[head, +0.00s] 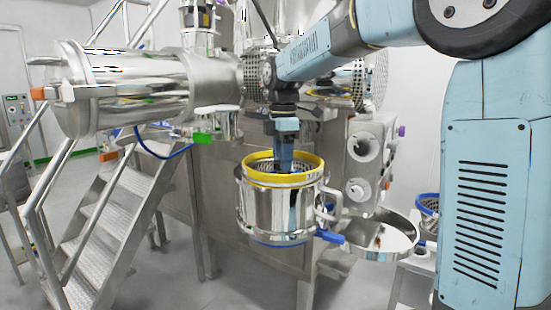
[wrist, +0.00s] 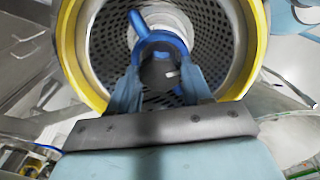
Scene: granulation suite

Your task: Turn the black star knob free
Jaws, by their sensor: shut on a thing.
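The black star knob (wrist: 160,74) shows in the wrist view between the two fingers of my gripper (wrist: 157,84), at the middle of a perforated screen (wrist: 213,40). My gripper is shut on it. A blue curved part (wrist: 142,24) sits just behind the knob. In the head view my gripper (head: 285,166) points straight down into the open top of a steel vessel (head: 272,212) with a yellow rim (head: 250,176). The knob is hidden there by the rim and the gripper. The knob's lobes are not clear, and I cannot tell how far it is turned.
An opened round steel lid (head: 385,238) sits to the right of the vessel, with a blue handle (head: 331,237) near it. A steel cylinder (head: 140,92) is at the upper left, above metal stairs (head: 103,225). Another blue-rimmed container (head: 429,206) stands at the right.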

